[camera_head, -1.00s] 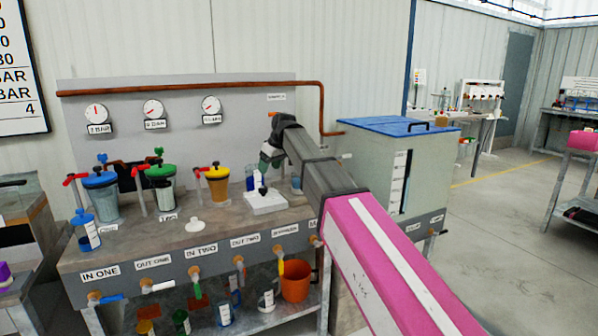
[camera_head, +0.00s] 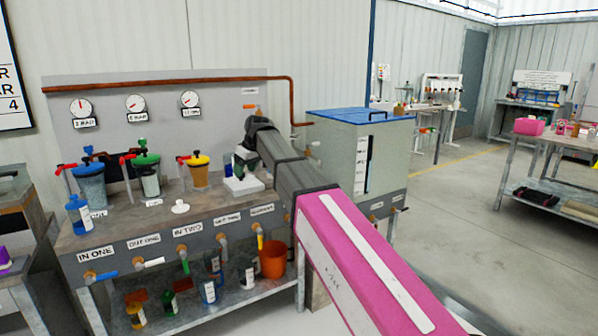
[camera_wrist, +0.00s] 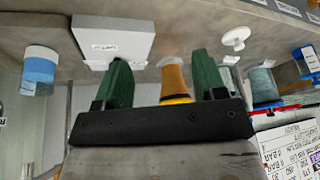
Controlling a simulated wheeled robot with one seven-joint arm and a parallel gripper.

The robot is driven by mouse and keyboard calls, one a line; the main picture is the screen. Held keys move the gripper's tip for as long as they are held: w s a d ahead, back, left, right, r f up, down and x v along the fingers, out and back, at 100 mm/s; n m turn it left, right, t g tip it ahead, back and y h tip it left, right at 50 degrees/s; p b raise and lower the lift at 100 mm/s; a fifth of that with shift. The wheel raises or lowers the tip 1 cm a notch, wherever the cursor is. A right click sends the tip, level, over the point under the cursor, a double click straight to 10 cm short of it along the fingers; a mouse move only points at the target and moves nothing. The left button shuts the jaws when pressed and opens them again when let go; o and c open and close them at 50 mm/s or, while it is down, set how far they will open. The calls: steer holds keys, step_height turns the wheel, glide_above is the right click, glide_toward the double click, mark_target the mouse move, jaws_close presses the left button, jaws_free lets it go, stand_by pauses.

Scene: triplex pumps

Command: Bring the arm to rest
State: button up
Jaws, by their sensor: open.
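My arm reaches from the lower right over the pump bench (camera_head: 130,226) in the head view. My gripper (camera_head: 243,160) is above the bench near a white block (camera_head: 243,186), and the arm partly hides it. In the wrist view my gripper (camera_wrist: 160,85) shows two green fingers spread apart with nothing held between them. Beyond the fingers are the white block (camera_wrist: 112,38) and an orange-brown cup with a yellow rim (camera_wrist: 175,82). I cannot tell whether a finger touches the block.
Blue, green and yellow-lidded vessels (camera_head: 147,178) with red-handled valves stand on the bench. A blue-capped bottle (camera_head: 79,215) stands at its left front. A grey tank with a blue lid (camera_head: 340,150) is right of the arm. Open floor (camera_head: 450,220) lies farther right.

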steer(key=s+d+f+m+h, duration=0.1)
steer(key=s+d+f+m, duration=0.25)
steer(key=d+f, duration=0.75)
steer(key=s+d+f+m+h, duration=0.15)
steer(key=s+d+f, duration=0.25)
steer(key=d+f, duration=0.75)
steer(key=s+d+f+m+g+h, duration=0.1)
steer(key=s+d+f+m, duration=0.5)
steer(key=s+d+f, duration=0.9)
steer(key=shift+s+d+g, duration=0.2)
steer(key=shift+d+g, duration=0.3)
steer(key=shift+d, duration=0.15)
